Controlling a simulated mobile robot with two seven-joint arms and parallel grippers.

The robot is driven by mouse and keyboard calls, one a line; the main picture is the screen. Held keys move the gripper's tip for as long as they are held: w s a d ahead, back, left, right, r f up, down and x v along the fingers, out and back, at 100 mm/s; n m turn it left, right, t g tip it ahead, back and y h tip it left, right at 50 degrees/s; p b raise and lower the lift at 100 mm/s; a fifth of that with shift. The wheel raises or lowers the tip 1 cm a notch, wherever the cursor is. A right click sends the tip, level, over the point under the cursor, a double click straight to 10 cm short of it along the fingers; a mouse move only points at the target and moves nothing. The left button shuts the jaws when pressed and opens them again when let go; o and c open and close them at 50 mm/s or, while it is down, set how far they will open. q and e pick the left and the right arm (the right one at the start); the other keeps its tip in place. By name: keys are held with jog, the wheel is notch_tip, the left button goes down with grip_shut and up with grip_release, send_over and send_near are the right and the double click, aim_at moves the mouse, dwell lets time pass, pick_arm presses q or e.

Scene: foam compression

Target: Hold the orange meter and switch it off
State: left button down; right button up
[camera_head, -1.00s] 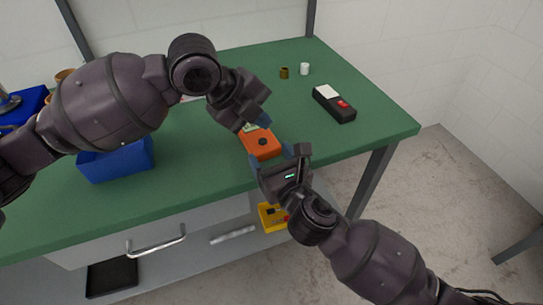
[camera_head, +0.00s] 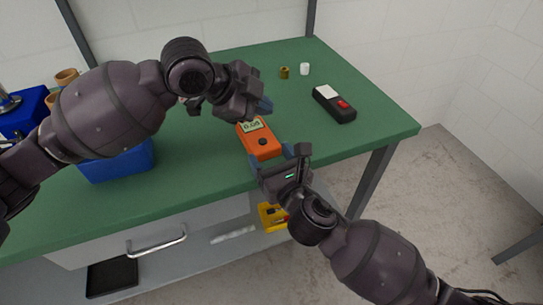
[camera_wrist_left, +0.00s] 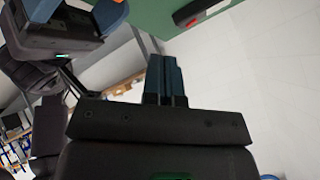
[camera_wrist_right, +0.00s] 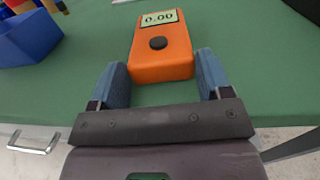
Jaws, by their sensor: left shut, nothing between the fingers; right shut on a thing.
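The orange meter (camera_head: 261,146) lies near the table's front edge. My right gripper (camera_head: 268,165) is shut on the meter's near end, with one blue finger at each side. My left gripper (camera_head: 264,105) is shut and empty, just beyond the meter's display end and apart from the knob. Its two blue fingers lie together in the left wrist view (camera_wrist_left: 165,78).
A black device with a red button (camera_head: 336,104) lies to the right on the green table (camera_head: 210,165). A small brown cylinder (camera_head: 284,73) and a white one (camera_head: 305,69) stand behind. A blue bin (camera_head: 118,163) is at the left.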

aim_at(263, 143)
pick_arm(q)
jog(key=shift+f, duration=2.95)
jog(key=shift+f, duration=0.1)
jog(key=shift+f, duration=0.35)
jog(key=shift+f, duration=0.1)
dwell(0.3)
jog(key=shift+r, duration=0.55)
jog(key=shift+r, duration=0.15)
notch_tip(263, 143, up, 6)
jog(key=shift+f, duration=0.1)
dwell(0.5)
